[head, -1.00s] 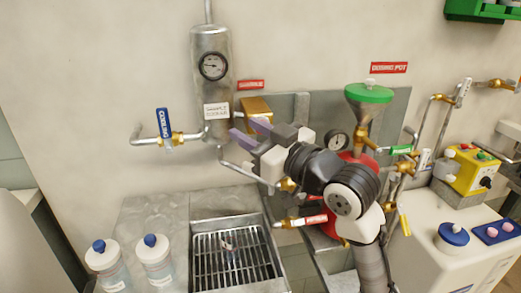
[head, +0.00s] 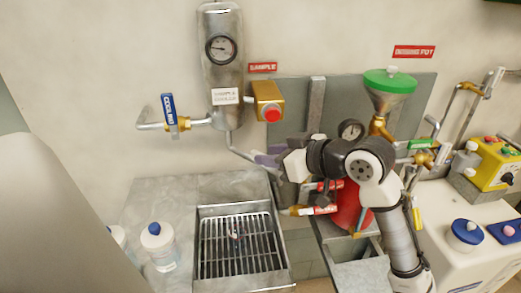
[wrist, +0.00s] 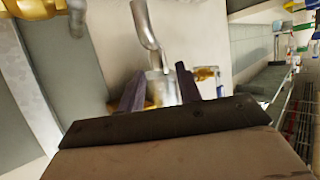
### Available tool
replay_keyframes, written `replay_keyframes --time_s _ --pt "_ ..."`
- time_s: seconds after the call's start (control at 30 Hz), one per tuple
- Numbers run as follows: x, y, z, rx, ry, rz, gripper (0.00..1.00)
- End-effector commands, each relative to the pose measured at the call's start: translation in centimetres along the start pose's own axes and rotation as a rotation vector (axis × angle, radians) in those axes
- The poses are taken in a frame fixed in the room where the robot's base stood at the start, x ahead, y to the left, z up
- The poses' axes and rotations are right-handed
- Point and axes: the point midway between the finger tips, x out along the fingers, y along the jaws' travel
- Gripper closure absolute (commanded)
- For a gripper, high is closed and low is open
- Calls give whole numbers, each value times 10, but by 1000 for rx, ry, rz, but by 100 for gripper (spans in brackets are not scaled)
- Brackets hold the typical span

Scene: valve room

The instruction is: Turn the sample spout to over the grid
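The sample spout (head: 241,150) is a thin grey bent pipe. It comes from the bottom of the steel sample cooler (head: 222,70) and slants down to the right, toward my gripper, which hides its far end. The grid (head: 225,262) lies in the steel sink, below and left of my gripper. My gripper (head: 264,160) has purple fingers beside the spout's lower part. In the wrist view, the fingers of my gripper (wrist: 158,90) stand apart, with a bent grey pipe (wrist: 146,25) above and a shiny grey part between them. I cannot tell whether they touch it.
A blue-handled cooling valve (head: 169,115) is left of the cooler. A brass box with a red knob (head: 271,115) sits above my gripper. A red dosing pot (head: 347,205) and pipework are close on the right. Bottles (head: 158,245) stand left of the sink.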

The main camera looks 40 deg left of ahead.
Motion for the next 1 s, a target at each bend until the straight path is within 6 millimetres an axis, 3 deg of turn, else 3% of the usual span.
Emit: replay_keyframes --time_s 0.23,0.6,0.87,1.0 --pt "32 0 0 1 0 -2 65" --pt "38 0 0 0 1 1 65" --pt "37 0 0 0 1 1 98" --pt "37 0 0 0 1 1 100"
